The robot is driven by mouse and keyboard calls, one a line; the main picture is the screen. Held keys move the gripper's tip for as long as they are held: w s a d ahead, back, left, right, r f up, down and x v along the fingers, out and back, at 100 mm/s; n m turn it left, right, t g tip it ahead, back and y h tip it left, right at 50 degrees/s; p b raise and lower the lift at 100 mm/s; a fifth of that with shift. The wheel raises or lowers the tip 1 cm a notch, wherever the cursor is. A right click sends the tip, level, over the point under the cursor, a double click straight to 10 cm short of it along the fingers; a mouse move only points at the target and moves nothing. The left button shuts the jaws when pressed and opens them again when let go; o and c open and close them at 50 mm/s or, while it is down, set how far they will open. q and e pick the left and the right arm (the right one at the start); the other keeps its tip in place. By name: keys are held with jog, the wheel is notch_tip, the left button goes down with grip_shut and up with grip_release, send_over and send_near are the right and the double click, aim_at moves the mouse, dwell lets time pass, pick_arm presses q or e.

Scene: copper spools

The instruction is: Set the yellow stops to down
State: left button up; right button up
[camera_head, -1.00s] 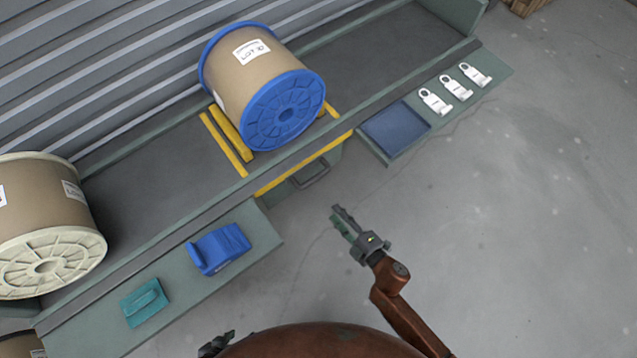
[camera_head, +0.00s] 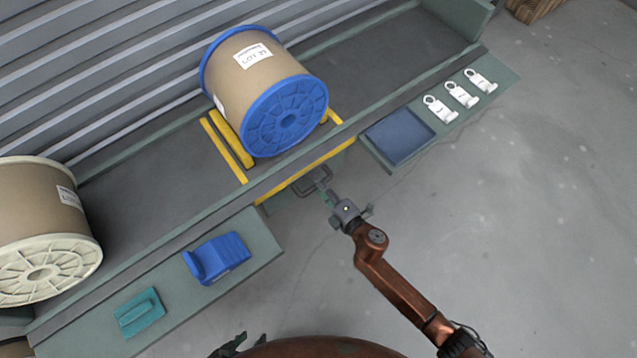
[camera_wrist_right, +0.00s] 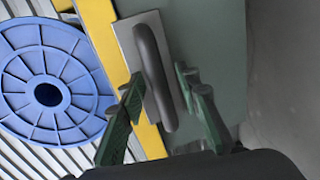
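My right gripper (camera_head: 326,193) is at this handle. In the right wrist view its green fingers (camera_wrist_right: 165,108) are open, one on each side of the handle. My left gripper (camera_head: 245,343) is partly visible at the bottom edge, its fingers unclear.
A cream-flanged spool (camera_head: 45,235) stands on the track at left. A blue block (camera_head: 218,257) and a teal tool (camera_head: 138,313) lie on the left shelf. The right shelf holds a dark blue mat (camera_head: 398,138) and several white tags (camera_head: 461,95).

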jog(key=shift+c, duration=0.7)
grip_shut()
